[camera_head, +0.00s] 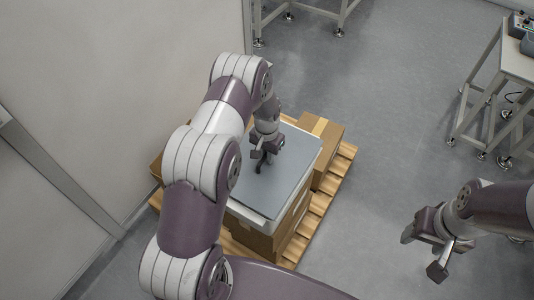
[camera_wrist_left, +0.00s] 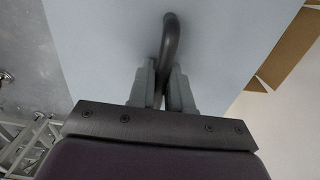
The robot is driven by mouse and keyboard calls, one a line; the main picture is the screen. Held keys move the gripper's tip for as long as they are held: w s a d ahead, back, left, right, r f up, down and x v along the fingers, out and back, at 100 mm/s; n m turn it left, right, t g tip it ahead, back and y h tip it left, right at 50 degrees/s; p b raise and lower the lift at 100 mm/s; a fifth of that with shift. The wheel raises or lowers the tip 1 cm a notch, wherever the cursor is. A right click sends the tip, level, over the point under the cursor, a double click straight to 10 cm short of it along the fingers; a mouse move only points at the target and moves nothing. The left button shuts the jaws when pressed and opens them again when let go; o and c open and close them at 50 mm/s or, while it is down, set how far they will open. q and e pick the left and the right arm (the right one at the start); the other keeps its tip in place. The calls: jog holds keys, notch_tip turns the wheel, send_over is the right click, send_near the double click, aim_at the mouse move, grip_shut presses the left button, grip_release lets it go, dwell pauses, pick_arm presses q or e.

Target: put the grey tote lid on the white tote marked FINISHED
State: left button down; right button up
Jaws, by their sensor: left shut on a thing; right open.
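The grey tote lid (camera_head: 285,170) is a flat panel lying over a white tote (camera_head: 262,227) in the head view. The tote's white wall shows just under the lid's near edge; no FINISHED marking is visible. My left gripper (camera_head: 262,160) is above the lid and shut on its dark handle. In the left wrist view the left gripper's fingers (camera_wrist_left: 162,88) close around the dark curved handle (camera_wrist_left: 170,38) on the pale lid (camera_wrist_left: 105,50). I cannot tell whether the lid is fully seated. My right gripper (camera_head: 432,247) is open and empty at the lower right, over the floor.
The tote is on cardboard boxes (camera_head: 325,170) on a wooden pallet (camera_head: 318,215). A pale wall panel (camera_head: 90,90) stands close on the left. A metal-framed table (camera_head: 515,60) is at the upper right. Grey floor is clear between pallet and table.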

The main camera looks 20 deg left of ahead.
pick_arm(q)
jog(key=shift+f+b, duration=0.5)
jog(key=shift+f, duration=0.2)
jog(key=c, duration=1)
grip_release()
jog(key=shift+o, duration=0.2)
notch_tip(320, 180, up, 13)
jog(key=shift+f, duration=0.15)
